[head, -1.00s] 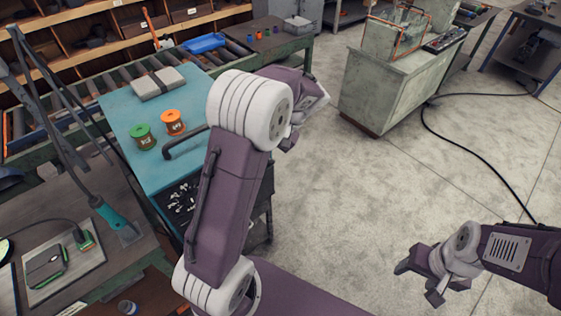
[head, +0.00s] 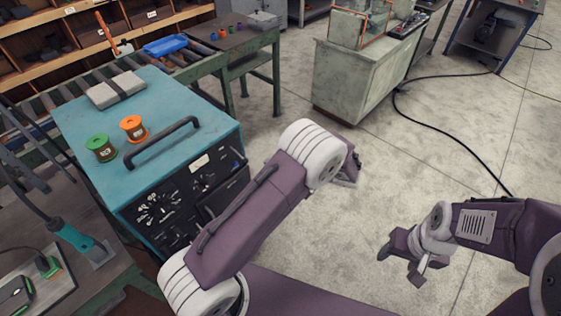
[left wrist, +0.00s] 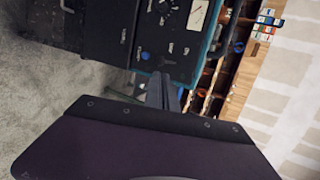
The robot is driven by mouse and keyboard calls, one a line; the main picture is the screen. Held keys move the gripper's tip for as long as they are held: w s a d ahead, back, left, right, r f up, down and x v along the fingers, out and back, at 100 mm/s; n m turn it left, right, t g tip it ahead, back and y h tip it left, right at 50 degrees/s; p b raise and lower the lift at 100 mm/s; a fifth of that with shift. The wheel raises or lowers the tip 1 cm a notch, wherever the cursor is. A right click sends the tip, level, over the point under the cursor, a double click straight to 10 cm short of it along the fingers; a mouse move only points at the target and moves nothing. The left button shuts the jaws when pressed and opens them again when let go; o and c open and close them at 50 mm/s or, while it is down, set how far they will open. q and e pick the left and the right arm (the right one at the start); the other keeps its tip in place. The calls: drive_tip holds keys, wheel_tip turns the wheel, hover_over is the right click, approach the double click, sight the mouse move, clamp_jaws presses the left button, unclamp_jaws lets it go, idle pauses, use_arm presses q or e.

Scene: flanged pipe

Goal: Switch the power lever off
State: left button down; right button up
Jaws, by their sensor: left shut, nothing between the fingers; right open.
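A teal power cabinet (head: 85,130) stands at the left in the head view, its dark front panel (head: 145,222) carrying dials, a white label and small controls. The left wrist view shows the panel sideways, with a round dial (left wrist: 168,18), a pale gauge (left wrist: 198,14) and a blue knob (left wrist: 145,56). I cannot pick out the power lever for sure. My left gripper (left wrist: 162,88) is shut and empty, with the panel beyond its fingertips; I see no contact. The head view mostly hides it behind my arm. My right gripper (head: 402,265) is open and empty above the floor.
A green spool (head: 100,148), an orange spool (head: 133,128), a grey case (head: 116,92) and a black handle (head: 160,145) are on the cabinet top. A workbench (head: 105,285) adjoins at lower left. A grey-green counter (head: 360,85) stands behind. Floor between is clear.

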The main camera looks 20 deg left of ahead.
sight(247, 160)
use_arm(q)
drive_tip(key=p+x, duration=0.2)
drive_tip(key=x, duration=0.4)
drive_tip(key=shift+s+a, duration=0.1)
drive_tip(key=shift+a, duration=0.2)
drive_tip(key=shift+a+f, duration=0.3)
drive_tip(key=shift+a, duration=0.1)
wheel_tip(247, 160, down, 3)
drive_tip(key=y+b, duration=0.1)
drive_tip(key=b, duration=0.5)
drive_tip(key=shift+a+t+y+b, duration=0.15)
drive_tip(key=shift+t+y+b, duration=0.15)
drive_tip(key=shift+b, duration=0.1)
drive_tip(key=shift+r, duration=0.1)
